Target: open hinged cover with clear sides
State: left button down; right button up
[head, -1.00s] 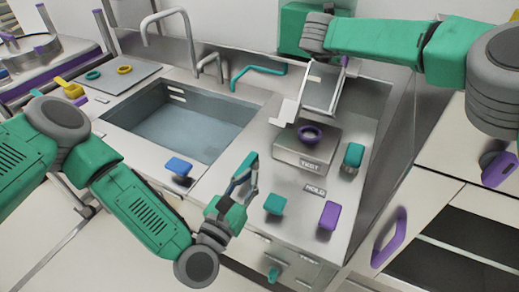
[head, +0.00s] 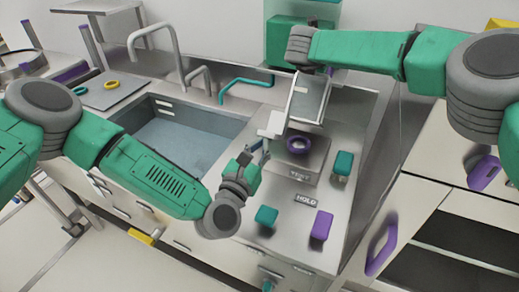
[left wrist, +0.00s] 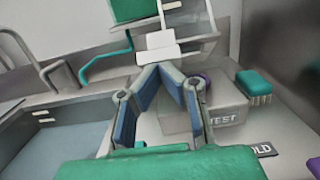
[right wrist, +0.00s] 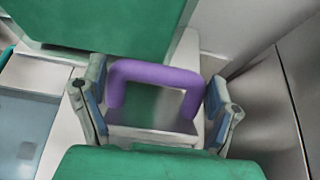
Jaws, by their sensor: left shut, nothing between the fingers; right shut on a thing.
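The hinged cover (head: 309,96) stands tilted up above the grey TEST box (head: 291,168), which has a purple ring (head: 298,144) on top. Its white front tab (head: 272,124) hangs at its lower left. My right gripper (head: 322,68) is at the cover's upper edge; in the right wrist view its fingers flank and hold the purple U-shaped handle (right wrist: 155,78). My left gripper (head: 258,153) is shut and empty, left of the TEST box and just below the tab. In the left wrist view its fingertips (left wrist: 160,68) meet just below the tab (left wrist: 155,47).
The sink (head: 175,135) lies to the left, with a tap (head: 155,40) behind it. A wall panel closes the right side.

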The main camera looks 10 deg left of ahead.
jog(key=shift+s+a+f, duration=0.15)
jog(key=shift+f, duration=0.3)
pick_arm(q)
jog(key=shift+w+r, duration=0.3)
jog(key=shift+r, duration=0.45)
jog(key=shift+w+r, duration=0.1)
jog(key=shift+w, duration=0.05)
pick_arm(e)
jog(key=shift+a+f, duration=0.1)
jog(key=o, duration=1.6)
jog(key=shift+r, duration=0.25)
